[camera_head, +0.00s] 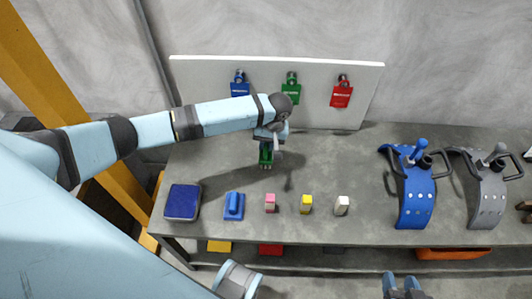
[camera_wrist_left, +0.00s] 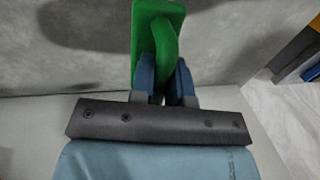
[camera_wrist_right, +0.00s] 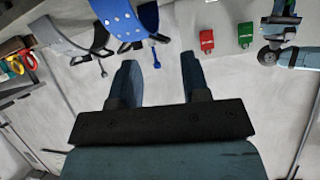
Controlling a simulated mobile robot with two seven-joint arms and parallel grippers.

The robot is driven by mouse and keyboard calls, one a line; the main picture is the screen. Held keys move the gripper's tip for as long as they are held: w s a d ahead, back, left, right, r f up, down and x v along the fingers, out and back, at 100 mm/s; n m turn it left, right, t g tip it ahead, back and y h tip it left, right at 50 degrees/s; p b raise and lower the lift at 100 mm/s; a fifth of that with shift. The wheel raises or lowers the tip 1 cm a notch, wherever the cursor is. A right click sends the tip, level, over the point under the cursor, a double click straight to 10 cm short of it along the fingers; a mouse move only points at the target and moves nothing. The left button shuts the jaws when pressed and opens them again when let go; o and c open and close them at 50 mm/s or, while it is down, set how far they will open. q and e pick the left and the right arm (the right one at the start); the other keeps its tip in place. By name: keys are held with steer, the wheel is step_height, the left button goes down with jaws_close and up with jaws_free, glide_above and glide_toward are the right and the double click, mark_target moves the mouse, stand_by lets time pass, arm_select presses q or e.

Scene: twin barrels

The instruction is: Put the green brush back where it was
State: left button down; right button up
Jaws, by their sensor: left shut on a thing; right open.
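The green brush (camera_wrist_left: 155,22), a flat green plate with a curved handle, is in my left gripper (camera_wrist_left: 163,80). The two blue fingers are shut on its handle. In the head view, the green brush (camera_head: 266,157) shows below my left wrist, over the back left part of the grey table (camera_head: 330,170); its gap to the tabletop is hard to judge. My right gripper (camera_wrist_right: 158,78) is open and empty. Its fingers (camera_head: 402,288) also show at the bottom edge of the head view, in front of the table.
A dark blue pad (camera_head: 183,202), a blue brush (camera_head: 234,205), and pink (camera_head: 270,203), yellow (camera_head: 306,204) and white (camera_head: 342,205) blocks line the front. A white board (camera_head: 210,70) with blue, green and red tags stands behind. Blue (camera_head: 414,195) and grey (camera_head: 487,195) curved pieces stand right.

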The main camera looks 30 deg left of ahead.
arm_select(q)
steer(key=x, duration=0.2)
steer(key=b+x, duration=0.1)
steer(key=shift+w+d+f, duration=0.15)
steer(key=shift+d+f, duration=0.15)
steer(key=shift+f, duration=0.35)
arm_select(e)
steer(key=shift+a+r, duration=0.1)
arm_select(q)
steer(key=c, duration=1.1)
jaws_free()
steer(key=shift+f, duration=0.1)
arm_select(e)
steer(key=shift+f, duration=0.35)
